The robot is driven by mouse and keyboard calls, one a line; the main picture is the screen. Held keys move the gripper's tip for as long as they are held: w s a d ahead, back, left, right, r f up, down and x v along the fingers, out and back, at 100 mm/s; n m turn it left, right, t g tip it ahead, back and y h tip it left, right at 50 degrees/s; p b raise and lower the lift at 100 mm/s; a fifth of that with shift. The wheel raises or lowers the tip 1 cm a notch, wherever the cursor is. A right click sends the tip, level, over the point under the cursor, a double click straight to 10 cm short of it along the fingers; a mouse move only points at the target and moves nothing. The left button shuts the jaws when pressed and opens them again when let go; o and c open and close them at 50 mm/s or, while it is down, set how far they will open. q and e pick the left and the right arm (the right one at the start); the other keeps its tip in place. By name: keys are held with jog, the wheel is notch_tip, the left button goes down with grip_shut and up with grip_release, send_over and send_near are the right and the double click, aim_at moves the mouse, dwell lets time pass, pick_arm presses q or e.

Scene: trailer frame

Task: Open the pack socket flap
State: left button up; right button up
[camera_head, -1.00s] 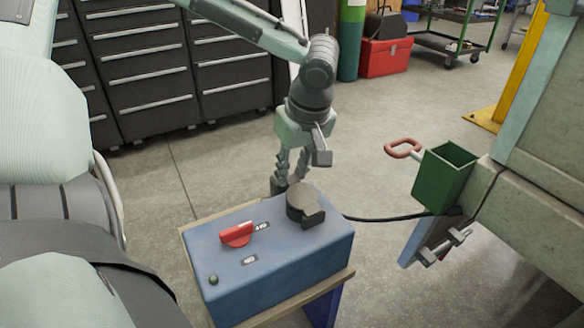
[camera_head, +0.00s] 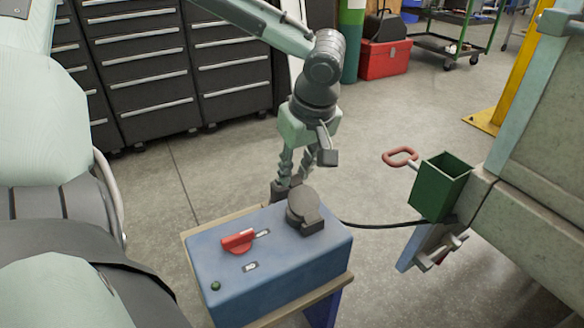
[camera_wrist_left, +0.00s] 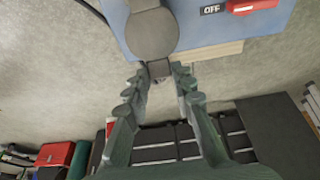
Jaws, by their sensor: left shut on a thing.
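The pack is a blue box (camera_head: 270,262) on a small wooden-topped stand. The round dark grey socket flap (camera_head: 303,203) is on its top near the back right corner. The flap is tilted up, with its edge on my gripper's side raised and its hinge block (camera_head: 312,228) towards the front. My left gripper (camera_head: 287,188) points down at the box's back edge and is shut on the flap's tab. In the left wrist view, the flap (camera_wrist_left: 153,36) shows its disc, and its small tab (camera_wrist_left: 159,68) sits between the fingertips. My right gripper is not in view.
A red rotary switch (camera_head: 239,240) and a green button (camera_head: 215,286) are on the box top. A black cable (camera_head: 385,226) runs right to a trailer frame with a green holder (camera_head: 440,185) and red-handled pin (camera_head: 400,157). Dark drawer cabinets (camera_head: 150,75) stand behind.

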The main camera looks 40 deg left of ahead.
pick_arm(q)
jog(key=shift+r, duration=0.1)
jog(key=shift+s+d+r+p, duration=0.2)
jog(key=shift+d+r+p, duration=0.35)
jog(key=shift+d+r, duration=0.35)
jog(key=shift+r, duration=0.05)
jog(key=shift+s+d+r+p, duration=0.2)
jog(key=shift+d+r, duration=0.15)
jog(key=shift+d, duration=0.2)
jog(key=shift+s+d+r+p, duration=0.15)
jog(key=shift+d+r, duration=0.2)
jog(key=shift+d, duration=0.35)
jog(key=shift+s+d+r, duration=0.2)
jog(key=shift+d, duration=0.4)
jog(key=shift+s+d+r, duration=0.15)
jog(key=shift+s+d, duration=0.05)
jog(key=shift+d, duration=0.4)
